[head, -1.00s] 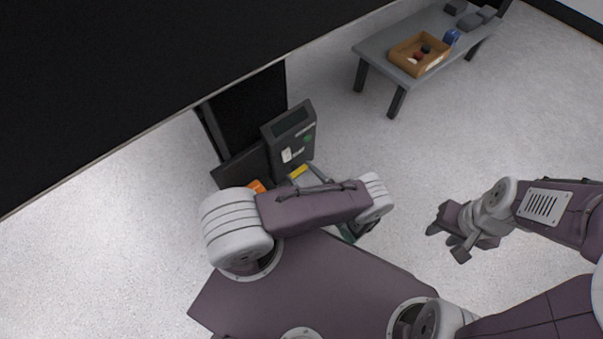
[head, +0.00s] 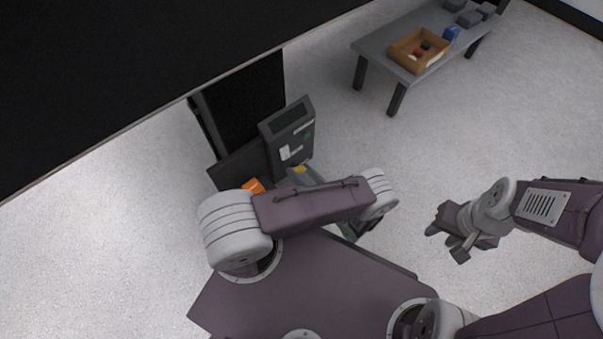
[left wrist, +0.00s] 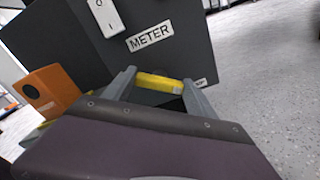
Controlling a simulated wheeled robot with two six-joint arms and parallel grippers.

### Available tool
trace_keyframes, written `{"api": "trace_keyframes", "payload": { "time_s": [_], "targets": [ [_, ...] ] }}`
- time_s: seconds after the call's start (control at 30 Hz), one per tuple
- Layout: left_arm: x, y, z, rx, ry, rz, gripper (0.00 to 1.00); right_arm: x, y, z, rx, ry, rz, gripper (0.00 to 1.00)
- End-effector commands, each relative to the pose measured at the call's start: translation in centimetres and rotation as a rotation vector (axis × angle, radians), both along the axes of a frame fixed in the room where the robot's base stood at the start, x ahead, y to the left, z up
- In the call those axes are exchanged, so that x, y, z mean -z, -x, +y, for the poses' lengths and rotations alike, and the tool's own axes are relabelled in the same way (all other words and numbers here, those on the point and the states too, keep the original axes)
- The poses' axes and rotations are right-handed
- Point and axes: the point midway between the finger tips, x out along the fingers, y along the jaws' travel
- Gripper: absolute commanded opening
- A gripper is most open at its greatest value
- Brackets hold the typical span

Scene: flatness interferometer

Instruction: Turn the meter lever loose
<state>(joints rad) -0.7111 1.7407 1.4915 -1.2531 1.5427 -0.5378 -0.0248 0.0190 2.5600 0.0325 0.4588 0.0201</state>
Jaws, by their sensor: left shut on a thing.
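The dark grey meter box (head: 287,137) stands upright left of centre in the head view. In the left wrist view its face (left wrist: 185,52) carries a white METER label. The yellow lever (left wrist: 158,83) lies crosswise below that label, between the two grey fingers of my left gripper (left wrist: 161,88). This gripper is shut on the lever. In the head view only a small yellow part of the lever (head: 299,169) shows beside my left gripper (head: 306,176), and my arm hides much around it. My right gripper (head: 448,243) is open and empty above the floor.
An orange block (left wrist: 51,91) with a dark round spot is left of the lever. A white switch plate (left wrist: 106,16) is on the meter face. A grey table (head: 376,45) with a brown tray (head: 394,54) stands far back. Floor around my right gripper is clear.

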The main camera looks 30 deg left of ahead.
Motion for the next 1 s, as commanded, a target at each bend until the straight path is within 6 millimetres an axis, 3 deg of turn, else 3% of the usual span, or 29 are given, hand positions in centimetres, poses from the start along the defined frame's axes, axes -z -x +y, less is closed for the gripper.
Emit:
{"api": "trace_keyframes", "payload": {
  "time_s": [0.6, 1.0],
  "targets": [
    [0.3, -0.1, -0.1, 0.001, -0.216, 0.527, 0.25, 1.7, 0.0, 0.0, 0.0, 0.0, 0.0, 0.36],
    [0.4, -0.1, -0.1, 0.001, -0.315, 0.765, 0.25, 2.2, 0.0, 0.0, 0.0, 0.0, 0.0, 0.36]
  ]
}}
